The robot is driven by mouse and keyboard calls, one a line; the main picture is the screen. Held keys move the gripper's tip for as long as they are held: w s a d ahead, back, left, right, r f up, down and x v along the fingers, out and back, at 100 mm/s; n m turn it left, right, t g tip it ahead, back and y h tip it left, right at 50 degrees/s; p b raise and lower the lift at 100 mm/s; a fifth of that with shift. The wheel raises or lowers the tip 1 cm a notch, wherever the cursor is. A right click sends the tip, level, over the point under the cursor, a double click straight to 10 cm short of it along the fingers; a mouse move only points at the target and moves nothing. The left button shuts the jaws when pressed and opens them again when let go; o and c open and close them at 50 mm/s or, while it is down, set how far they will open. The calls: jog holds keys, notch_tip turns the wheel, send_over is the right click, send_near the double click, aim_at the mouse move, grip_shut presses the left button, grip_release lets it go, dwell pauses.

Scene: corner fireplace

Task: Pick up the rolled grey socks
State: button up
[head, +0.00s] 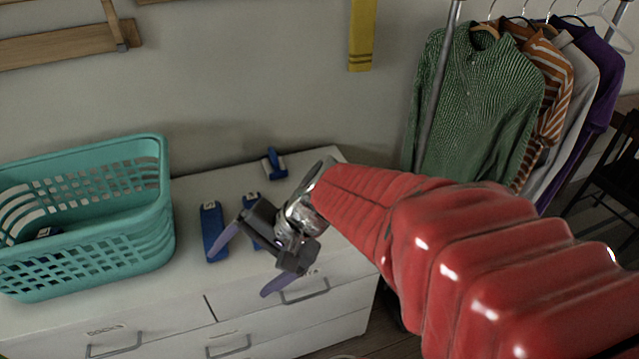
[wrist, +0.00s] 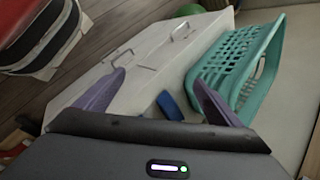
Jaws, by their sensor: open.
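I cannot make out any rolled grey socks in either view. My gripper (head: 250,262) is open and empty, with its two purple fingers spread. In the head view it hangs in front of the white dresser (head: 180,296), over its front edge and upper drawers. In the wrist view my gripper (wrist: 158,80) points toward the dresser (wrist: 135,68), with bare space between the fingers. My gripper and arm hide part of the dresser's right side.
A teal laundry basket (head: 120,245) stands on the dresser's left, with a small dark blue thing inside. Blue objects, including one beside the basket (head: 211,230) and one at the back (head: 274,163), lie on the top. Clothes (head: 480,100) hang on a rack at right.

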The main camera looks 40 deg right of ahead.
jog(key=w+d+f+m+t, duration=0.4)
jog(key=w+d+m+t, duration=0.3)
jog(key=w+d+m, duration=0.5)
jog(key=s+d+f+m+h, duration=0.2)
jog(key=d+m, duration=0.3)
jog(key=d, duration=0.3)
jog(key=s+d+f+m+t+h, duration=0.1)
jog(key=s+d+f+m+h, duration=0.1)
jog(key=d+f+m+h, duration=0.2)
jog(key=s+d+f+m+h, duration=0.2)
jog(key=d+m, duration=0.5)
jog(key=d, duration=0.4)
jog(key=shift+d+f+h, duration=0.3)
jog(key=shift+f+h, duration=0.15)
jog(key=shift+h, duration=0.05)
jog(key=shift+w, duration=0.1)
